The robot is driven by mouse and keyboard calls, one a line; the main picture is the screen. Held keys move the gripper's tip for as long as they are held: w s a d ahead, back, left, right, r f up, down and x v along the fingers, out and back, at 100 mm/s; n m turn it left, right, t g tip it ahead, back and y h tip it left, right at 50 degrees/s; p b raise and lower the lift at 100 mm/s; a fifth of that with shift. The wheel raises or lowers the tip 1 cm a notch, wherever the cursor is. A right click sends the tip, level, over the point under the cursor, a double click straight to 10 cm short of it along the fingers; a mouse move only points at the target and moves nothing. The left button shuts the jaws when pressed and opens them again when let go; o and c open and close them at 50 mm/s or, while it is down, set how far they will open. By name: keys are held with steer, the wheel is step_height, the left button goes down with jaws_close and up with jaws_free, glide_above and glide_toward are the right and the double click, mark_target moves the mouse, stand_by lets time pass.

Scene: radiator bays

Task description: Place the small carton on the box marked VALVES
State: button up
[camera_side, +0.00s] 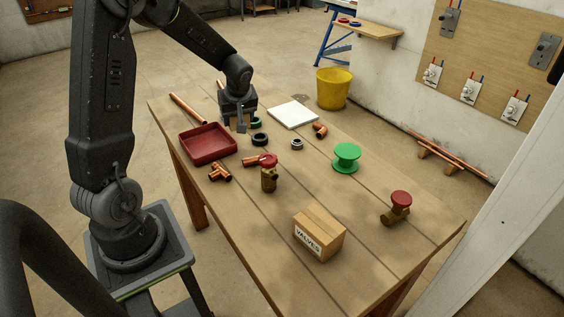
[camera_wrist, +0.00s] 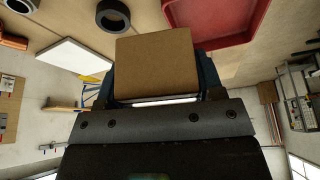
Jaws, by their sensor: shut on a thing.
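The small carton (camera_wrist: 156,66) is a plain brown box. In the wrist view it sits between the fingers of my gripper (camera_wrist: 158,88), which is shut on it. In the side view my gripper (camera_side: 241,124) is over the far part of the workbench, between the red tray and the white panel; I cannot make out the carton there. The box marked VALVES (camera_side: 325,226) is a brown carton with a white label on its side, standing near the bench's front edge. Its top is bare. My gripper is well away from it.
On the wooden bench (camera_side: 378,241) lie a red tray (camera_side: 209,158), copper fittings (camera_side: 220,175), black rings (camera_side: 260,139), a white panel (camera_side: 293,114), a red-capped brass valve (camera_side: 269,174), a green spool (camera_side: 346,157) and another valve (camera_side: 397,208). A yellow bucket (camera_side: 333,91) stands beyond.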

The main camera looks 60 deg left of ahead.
steer(key=w+d+r+m+t+h, duration=0.1)
steer(key=d+r+m, duration=0.1)
steer(key=d+m, duration=0.35)
steer(key=w+d+r+m+t+h, duration=0.1)
steer(key=d+r+m+t, duration=0.15)
steer(key=d, duration=0.65)
steer(key=m+h, duration=0.2)
steer(key=m, duration=0.6)
glide_above(327, 219)
steer(key=s, duration=0.1)
step_height(327, 219, down, 5)
steer(key=shift+s+r, duration=0.15)
steer(key=shift+r, duration=0.05)
steer(key=shift+f, duration=2)
steer(key=shift+f, duration=0.2)
steer(key=o, duration=0.9)
steer(key=shift+o, duration=0.2)
steer(key=shift+r, duration=0.1)
